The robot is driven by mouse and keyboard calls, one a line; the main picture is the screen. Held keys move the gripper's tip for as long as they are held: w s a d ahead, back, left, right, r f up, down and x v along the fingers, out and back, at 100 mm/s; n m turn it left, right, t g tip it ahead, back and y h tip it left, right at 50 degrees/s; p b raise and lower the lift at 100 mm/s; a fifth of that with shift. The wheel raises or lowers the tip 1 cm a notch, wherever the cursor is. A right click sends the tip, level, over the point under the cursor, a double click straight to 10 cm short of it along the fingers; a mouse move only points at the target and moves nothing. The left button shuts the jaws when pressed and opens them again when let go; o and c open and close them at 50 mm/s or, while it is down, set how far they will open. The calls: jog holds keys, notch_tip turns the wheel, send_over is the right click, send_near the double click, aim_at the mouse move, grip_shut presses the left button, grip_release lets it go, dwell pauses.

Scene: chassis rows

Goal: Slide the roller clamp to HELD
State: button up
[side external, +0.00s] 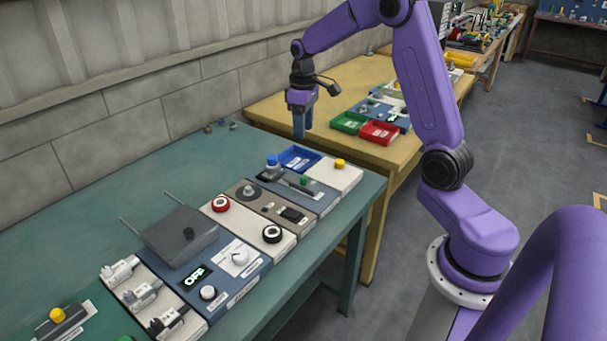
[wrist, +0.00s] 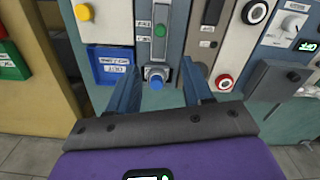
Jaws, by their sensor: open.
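No part can be surely picked out as the roller clamp, because the labels are too small to read. The likeliest is a green knob (side external: 304,181) in a dark slotted strip on a grey-blue panel; it also shows in the wrist view (wrist: 160,30), with small pale labels beside it. A blue round knob (wrist: 156,75) on a pale base stands at the strip's end, also seen in the side view (side external: 273,162). My gripper (side external: 299,135) is open and empty, above and apart from the panels. In the wrist view its fingers (wrist: 157,57) frame the blue knob without touching it.
A blue tray (side external: 299,158) and a cream panel with a yellow knob (side external: 340,163) adjoin the strip. Other panels carry a red-ringed knob (side external: 221,203), a grey box (side external: 179,236) and several switches. A yellow table (side external: 262,106) holds green and red trays. The teal bench's back is mostly clear.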

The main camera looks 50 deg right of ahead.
aim_at(304, 177)
notch_tip(304, 177, down, 16)
dwell(0.5)
